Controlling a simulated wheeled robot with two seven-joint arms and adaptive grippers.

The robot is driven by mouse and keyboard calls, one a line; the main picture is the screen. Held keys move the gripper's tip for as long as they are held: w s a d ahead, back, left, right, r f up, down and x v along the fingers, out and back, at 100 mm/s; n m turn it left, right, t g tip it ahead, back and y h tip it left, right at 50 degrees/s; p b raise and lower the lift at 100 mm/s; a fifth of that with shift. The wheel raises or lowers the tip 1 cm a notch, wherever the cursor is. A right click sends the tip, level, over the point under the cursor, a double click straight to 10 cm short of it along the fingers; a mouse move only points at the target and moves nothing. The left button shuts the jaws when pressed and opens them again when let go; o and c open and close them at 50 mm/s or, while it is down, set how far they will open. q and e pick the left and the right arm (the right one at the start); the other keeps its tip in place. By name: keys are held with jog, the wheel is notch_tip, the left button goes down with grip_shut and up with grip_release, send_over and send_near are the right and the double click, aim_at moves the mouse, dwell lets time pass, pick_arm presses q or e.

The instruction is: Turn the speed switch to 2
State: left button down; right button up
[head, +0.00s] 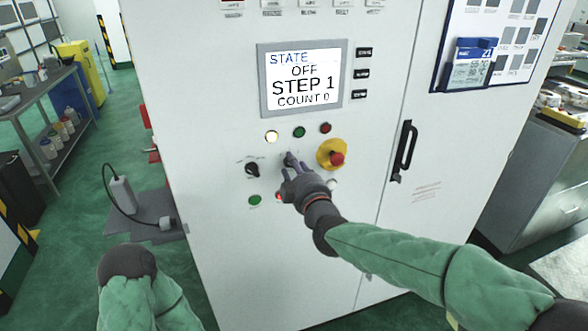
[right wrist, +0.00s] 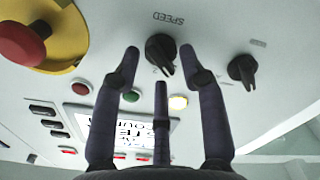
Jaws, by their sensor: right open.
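The speed switch (right wrist: 160,48) is a black rotary knob on the white cabinet front, with an upside-down SPEED label beside it in the right wrist view. Its pointer end is toward the bottom of that view, slightly to the right. A gap shows between knob and fingers. In the head view my right gripper (head: 289,168) largely covers the switch. My left gripper is out of view.
A second black knob (right wrist: 242,70) sits close to the switch. The red emergency button (head: 337,158) on its yellow base is on the other side. The screen (head: 301,80) reads STATE OFF, STEP 1, COUNT 0. A yellow lamp (head: 271,137) is lit. A door handle (head: 404,147) stands out farther right.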

jog(key=shift+w, duration=0.2)
grip_shut()
dwell(0.3)
jog(key=shift+d+f+m+b, duration=0.1)
jog(key=shift+m+b, duration=0.85)
jog(key=shift+m, duration=1.25)
jog(key=shift+d+f+m+b, duration=0.1)
jog(key=shift+m+b, duration=0.85)
jog(key=shift+m, duration=1.25)
